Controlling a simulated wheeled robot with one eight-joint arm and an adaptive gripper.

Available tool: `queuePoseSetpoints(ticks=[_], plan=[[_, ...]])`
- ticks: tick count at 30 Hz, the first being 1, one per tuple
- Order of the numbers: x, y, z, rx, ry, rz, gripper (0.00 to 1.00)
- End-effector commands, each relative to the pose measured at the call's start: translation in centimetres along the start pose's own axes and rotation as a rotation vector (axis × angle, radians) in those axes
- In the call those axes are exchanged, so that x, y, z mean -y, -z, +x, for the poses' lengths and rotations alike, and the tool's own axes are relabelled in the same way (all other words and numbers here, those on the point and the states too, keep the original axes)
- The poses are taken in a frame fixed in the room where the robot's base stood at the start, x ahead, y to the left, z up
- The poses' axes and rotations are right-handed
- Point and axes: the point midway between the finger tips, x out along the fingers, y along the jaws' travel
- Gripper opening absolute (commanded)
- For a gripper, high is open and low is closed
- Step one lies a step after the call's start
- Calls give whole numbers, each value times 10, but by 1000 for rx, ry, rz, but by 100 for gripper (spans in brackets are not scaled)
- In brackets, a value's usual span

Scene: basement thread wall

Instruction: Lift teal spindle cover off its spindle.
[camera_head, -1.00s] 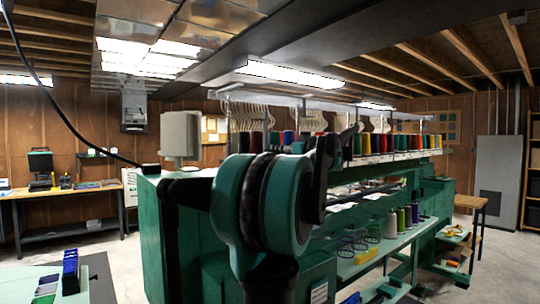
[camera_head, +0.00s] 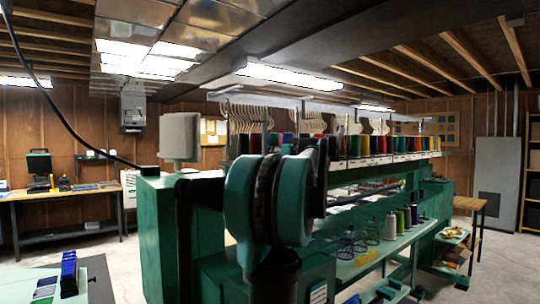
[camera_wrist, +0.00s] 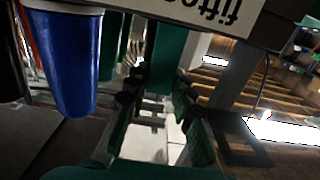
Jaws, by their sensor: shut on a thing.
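In the wrist view, a teal cover (camera_wrist: 166,62) stands between the fingertips of my gripper (camera_wrist: 157,102). The two dark fingers are at its sides, and my gripper is shut on it. Its end at the top of the picture is cut off by a white label strip, so I cannot tell whether it is still around its spindle. In the head view my own teal and black arm links hide the gripper and the cover.
A blue spool or cover (camera_wrist: 72,62) stands close to the left in the wrist view, with a green one (camera_wrist: 112,40) behind. The upside-down label strip (camera_wrist: 205,14) is close by. In the head view, coloured spools (camera_head: 400,143) line the rack above the green machine (camera_head: 160,235).

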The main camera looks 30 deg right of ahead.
Motion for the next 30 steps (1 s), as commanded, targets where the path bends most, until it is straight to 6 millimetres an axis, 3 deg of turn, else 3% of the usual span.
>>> queuePoseSetpoints(ticks=[5, 11, 30], plan=[[0, 5, 0, 0, 0, 0, 9], [0, 24, 0, 0, 0, 0, 9], [0, 146, 0, 0, 0, 0, 9]])
